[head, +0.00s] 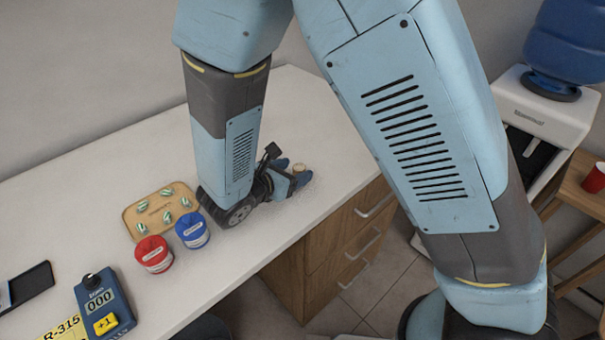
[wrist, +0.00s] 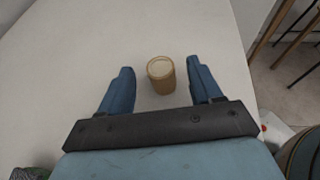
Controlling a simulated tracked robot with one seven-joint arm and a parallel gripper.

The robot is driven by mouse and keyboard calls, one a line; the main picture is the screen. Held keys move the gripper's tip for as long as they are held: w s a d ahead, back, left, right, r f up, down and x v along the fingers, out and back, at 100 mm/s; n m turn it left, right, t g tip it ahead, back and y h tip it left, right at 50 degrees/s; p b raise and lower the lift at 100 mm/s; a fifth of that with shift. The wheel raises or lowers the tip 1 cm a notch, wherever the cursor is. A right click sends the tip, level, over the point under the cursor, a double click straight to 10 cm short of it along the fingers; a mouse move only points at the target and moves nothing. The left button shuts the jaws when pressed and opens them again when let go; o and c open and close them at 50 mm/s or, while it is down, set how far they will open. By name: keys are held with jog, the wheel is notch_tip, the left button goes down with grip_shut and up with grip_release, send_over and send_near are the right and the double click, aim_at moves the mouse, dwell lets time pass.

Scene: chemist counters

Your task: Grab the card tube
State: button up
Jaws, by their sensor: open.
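The card tube (wrist: 161,76) is a short tan cylinder with a pale top, standing upright on the white counter in the wrist view. My gripper (wrist: 160,75) is open, with one blue finger on each side of the tube. Gaps show between the tube and both fingers. The rest of the tube is hidden there.
A red jar (head: 153,254), a blue jar (head: 192,230) and a wooden tray (head: 140,222) of wrapped pieces stand left of my gripper. A blue counter device (head: 104,304) and a dark phone (head: 31,284) lie further left. The counter behind the gripper is clear.

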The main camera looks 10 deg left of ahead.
aim_at(303, 168)
jog(key=x, duration=0.5)
jog(key=shift+s+f, duration=0.1)
jog(key=shift+f, duration=0.1)
jog(key=c, duration=1)
